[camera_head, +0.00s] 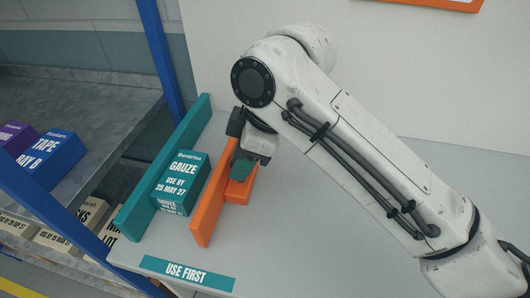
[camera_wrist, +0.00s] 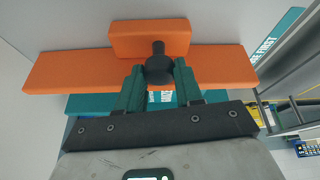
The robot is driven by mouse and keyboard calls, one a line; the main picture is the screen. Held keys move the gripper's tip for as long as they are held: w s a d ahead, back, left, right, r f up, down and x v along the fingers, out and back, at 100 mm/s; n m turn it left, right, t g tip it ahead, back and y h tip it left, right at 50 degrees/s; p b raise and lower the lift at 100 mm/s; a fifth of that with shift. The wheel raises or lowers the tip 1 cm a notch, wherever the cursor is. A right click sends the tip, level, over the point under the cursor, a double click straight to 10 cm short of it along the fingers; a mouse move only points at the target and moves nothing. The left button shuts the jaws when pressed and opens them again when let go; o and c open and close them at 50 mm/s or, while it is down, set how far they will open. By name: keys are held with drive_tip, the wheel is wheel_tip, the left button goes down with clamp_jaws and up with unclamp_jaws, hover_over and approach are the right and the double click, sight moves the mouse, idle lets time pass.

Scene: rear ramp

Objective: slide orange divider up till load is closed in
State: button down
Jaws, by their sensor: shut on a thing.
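The orange divider (camera_head: 207,212) stands on the grey shelf with an orange block on its right side. It also shows in the wrist view (camera_wrist: 70,70), where a dark knob (camera_wrist: 158,66) stands out from it. My gripper (camera_wrist: 158,85) is shut on this knob with its green fingers either side. In the head view my gripper (camera_head: 241,170) is partly hidden by my wrist. The load, a teal gauze box (camera_head: 180,182), stands between the divider and a teal rail (camera_head: 165,170). It sits close to the rail; a narrow strip of shelf shows between box and divider.
A teal "USE FIRST" label (camera_head: 187,273) lies along the shelf's front edge. A blue post (camera_head: 161,60) stands behind the rail's left. Left is a lower rack with a blue tape box (camera_head: 47,158) and several other boxes. Shelf right of the divider is bare beneath my arm.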

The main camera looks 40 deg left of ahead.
sight(221, 161)
drive_tip(key=shift+s+a+p, duration=0.2)
drive_tip(key=shift+s+a, duration=0.2)
drive_tip(key=shift+a, duration=0.35)
drive_tip(key=shift+s+a+p, duration=0.2)
drive_tip(key=shift+s+a, duration=0.2)
drive_tip(key=shift+a, duration=0.35)
drive_tip(key=c, duration=1)
unclamp_jaws()
drive_tip(key=shift+r, duration=0.1)
drive_tip(key=v, duration=1)
drive_tip(key=shift+d+r, duration=0.1)
drive_tip(key=shift+r, duration=0.25)
drive_tip(key=shift+p, duration=0.3)
